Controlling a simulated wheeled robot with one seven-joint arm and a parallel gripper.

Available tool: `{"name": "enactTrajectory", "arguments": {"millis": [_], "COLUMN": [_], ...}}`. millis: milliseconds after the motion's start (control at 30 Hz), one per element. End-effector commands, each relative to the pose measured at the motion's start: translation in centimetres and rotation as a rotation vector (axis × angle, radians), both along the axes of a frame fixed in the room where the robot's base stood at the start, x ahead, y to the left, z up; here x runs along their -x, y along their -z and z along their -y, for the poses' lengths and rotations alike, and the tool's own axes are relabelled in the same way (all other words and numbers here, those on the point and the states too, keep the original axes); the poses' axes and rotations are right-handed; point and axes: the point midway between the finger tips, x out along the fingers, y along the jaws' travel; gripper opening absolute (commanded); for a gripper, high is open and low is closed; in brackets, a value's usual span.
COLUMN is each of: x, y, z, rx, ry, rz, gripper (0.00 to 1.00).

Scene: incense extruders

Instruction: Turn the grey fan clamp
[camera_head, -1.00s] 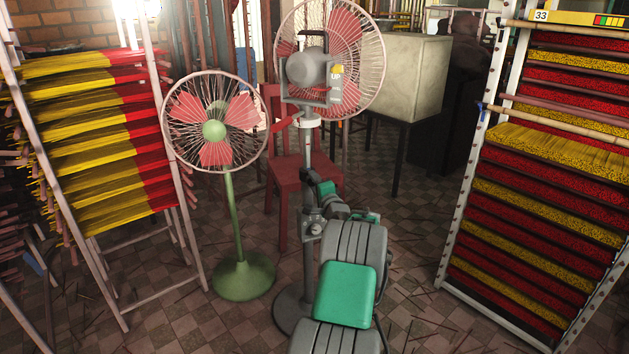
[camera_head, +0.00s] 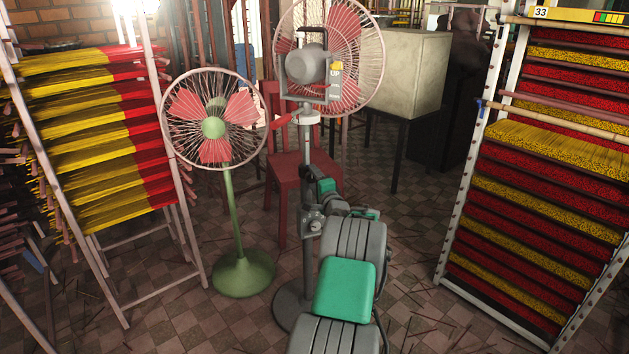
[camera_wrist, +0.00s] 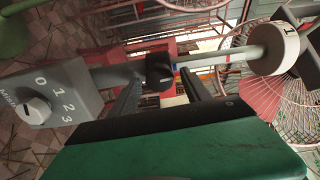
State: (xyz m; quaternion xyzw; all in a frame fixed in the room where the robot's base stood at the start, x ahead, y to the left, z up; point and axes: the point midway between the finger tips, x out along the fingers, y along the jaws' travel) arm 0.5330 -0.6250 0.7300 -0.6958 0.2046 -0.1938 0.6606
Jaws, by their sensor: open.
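The grey fan (camera_head: 305,66) stands in the middle of the head view, on a grey pole above a round base. In the wrist view its pole (camera_wrist: 215,58) runs sideways. The black clamp knob (camera_wrist: 160,72) sits on this pole, left of the white collar (camera_wrist: 275,48). My gripper (camera_wrist: 160,85) is open, with one dark finger on each side of the knob in this view. I cannot tell whether the fingers touch it. In the head view my gripper (camera_head: 311,176) is at the pole below the fan head, and the knob cannot be made out there.
A control box (camera_wrist: 45,95) with a numbered dial is on the same pole. A green fan (camera_head: 213,128) stands to the left and a red chair (camera_head: 287,172) behind the pole. Racks of incense sticks (camera_head: 95,140) (camera_head: 540,190) stand at both sides. Some tiled floor is bare between them.

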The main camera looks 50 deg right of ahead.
Motion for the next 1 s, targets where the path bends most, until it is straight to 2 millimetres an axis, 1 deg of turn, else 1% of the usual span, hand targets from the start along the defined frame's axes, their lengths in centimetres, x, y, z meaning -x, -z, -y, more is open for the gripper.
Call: {"name": "enactTrajectory", "arguments": {"millis": [133, 233, 500, 600, 700, 1000], "x": [0.1, 0.9, 5.4, 6.4, 6.6, 6.6], "y": [0.0, -0.2, -0.2, -0.1, 0.0, 0.0], "z": [0.0, -0.4, -3.3, -3.9, -4.2, -4.2], "rx": [0.0, -0.001, -0.001, 0.0, -0.001, 0.0], "ry": [0.0, 0.001, 0.003, 0.002, 0.001, 0.0], "rz": [0.0, 0.001, 0.0, -0.001, 0.001, 0.0], "gripper": [0.56, 0.56, 0.56, 0.56, 0.56, 0.56]}}
